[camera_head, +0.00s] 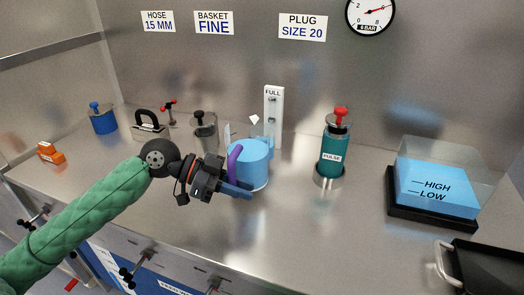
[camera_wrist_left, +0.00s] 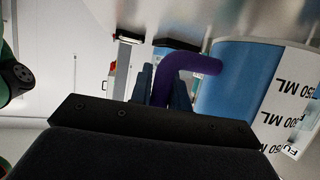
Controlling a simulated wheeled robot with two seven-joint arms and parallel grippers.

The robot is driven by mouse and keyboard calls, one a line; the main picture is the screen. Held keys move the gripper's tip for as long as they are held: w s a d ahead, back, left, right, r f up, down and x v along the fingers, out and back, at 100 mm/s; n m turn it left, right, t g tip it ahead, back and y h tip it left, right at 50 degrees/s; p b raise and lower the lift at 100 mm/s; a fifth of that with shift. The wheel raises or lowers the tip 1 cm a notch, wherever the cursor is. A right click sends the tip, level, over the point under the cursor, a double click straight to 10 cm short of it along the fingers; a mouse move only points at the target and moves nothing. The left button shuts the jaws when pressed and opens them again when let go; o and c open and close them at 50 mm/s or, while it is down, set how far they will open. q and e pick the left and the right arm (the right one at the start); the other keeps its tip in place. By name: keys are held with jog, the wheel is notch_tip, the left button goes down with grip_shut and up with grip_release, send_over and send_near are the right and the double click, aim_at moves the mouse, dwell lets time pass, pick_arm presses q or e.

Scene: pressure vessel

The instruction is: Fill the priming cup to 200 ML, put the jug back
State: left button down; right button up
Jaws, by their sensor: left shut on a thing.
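A blue jug (camera_head: 252,163) with a purple handle stands at mid-counter in the head view and looks upright. I cannot tell whether its base touches the counter. My left gripper (camera_head: 236,188) is shut on the purple handle, at the jug's left side. In the left wrist view the purple handle (camera_wrist_left: 168,75) sits between the blue fingers, and the jug (camera_wrist_left: 232,85) shows a white strip with ML marks (camera_wrist_left: 285,105), partly cut off. I cannot make out the priming cup for certain; the jug and my gripper hide part of the area behind. My right gripper is not in view.
A white FULL gauge post (camera_head: 273,118) stands behind the jug. A teal PULSE bottle (camera_head: 335,157) with a red top stands right of it. A clear tank (camera_head: 437,190) marked HIGH and LOW is farther right. A metal canister (camera_head: 204,132) stands behind my arm. The front centre counter is clear.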

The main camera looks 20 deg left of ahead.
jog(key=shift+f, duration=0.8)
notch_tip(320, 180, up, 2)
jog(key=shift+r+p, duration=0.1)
jog(key=shift+p, duration=0.85)
